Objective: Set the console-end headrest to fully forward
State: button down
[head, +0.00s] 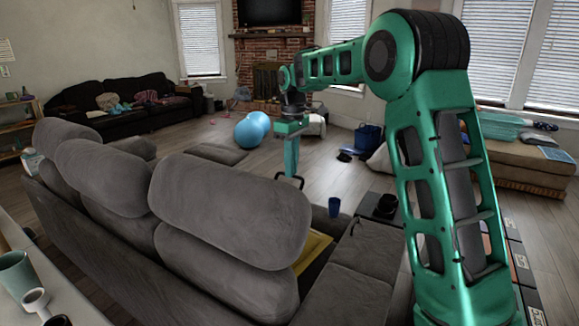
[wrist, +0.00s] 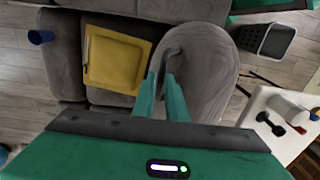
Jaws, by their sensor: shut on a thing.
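The console-end headrest (head: 230,212) is the big grey cushion at the near right end of the sofa back. It stands up at a slant above the backrest. In the wrist view it is the rounded grey pad (wrist: 208,70) right of the fingers. My gripper (head: 290,173) is at its far side, fingers pointing down. A dark curved handle (head: 298,180) shows at the fingertips and beside the pad in the wrist view (wrist: 173,52). My gripper (wrist: 165,76) is shut on this handle. The fingers hide part of it, and its attachment to the headrest is unclear.
A yellow tray-like item (wrist: 118,62) lies on the seat. A blue cup (head: 334,207) stands near the sofa's right end, with a black object (head: 385,206) farther right. A white table (wrist: 262,105) with small items is behind the sofa. Floor beyond the sofa is mostly open.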

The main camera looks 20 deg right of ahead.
jog(key=shift+w+d+f, duration=0.1)
jog(key=shift+w+d, duration=0.1)
jog(key=shift+d, duration=0.25)
jog(key=shift+w+d+f, duration=0.1)
jog(key=shift+w+d, duration=0.05)
jog(key=shift+d, duration=0.25)
jog(key=c, duration=2.2)
grip_release()
jog(key=shift+r, duration=0.1)
jog(key=o, duration=0.6)
jog(key=shift+w+d+f, duration=0.1)
jog(key=shift+w+f, duration=0.8)
jog(key=shift+s+r, duration=0.25)
jog(key=shift+c, duration=1.2)
jog(key=shift+s+r, duration=0.3)
jog(key=shift+r, duration=0.1)
jog(key=shift+r, duration=0.2)
notch_tip(320, 180, up, 10)
jog(key=shift+w+a, duration=0.15)
jog(key=shift+a, duration=0.05)
